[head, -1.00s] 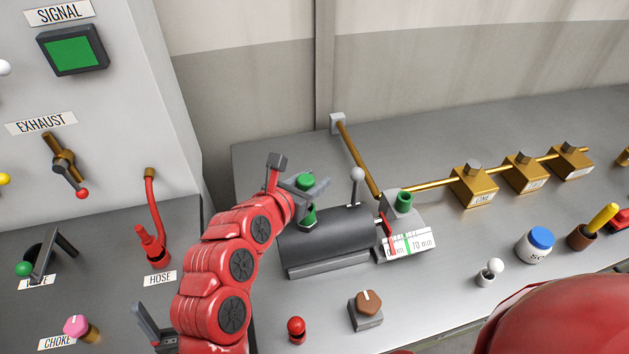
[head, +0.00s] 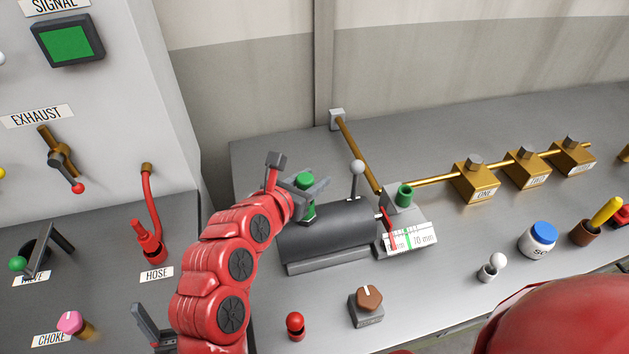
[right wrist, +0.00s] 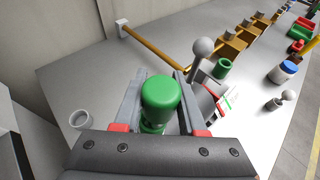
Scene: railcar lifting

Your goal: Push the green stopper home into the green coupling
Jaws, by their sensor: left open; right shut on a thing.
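The green stopper (head: 305,181) has a rounded cap and is upright at the left end of a dark cylinder (head: 330,235). My right gripper (head: 310,187) is shut on it. In the right wrist view the stopper (right wrist: 160,95) stands between the two fingers; its lower end is hidden, so I cannot tell what it touches. My left gripper (head: 155,328) is open and empty at lower left.
A white-knobbed lever (head: 357,168) stands between stopper and ring. A gauge (head: 410,241) lies before the ring. A brass pipe (head: 358,158) runs behind. A red knob (head: 295,325) and brown knob (head: 369,299) stand in front.

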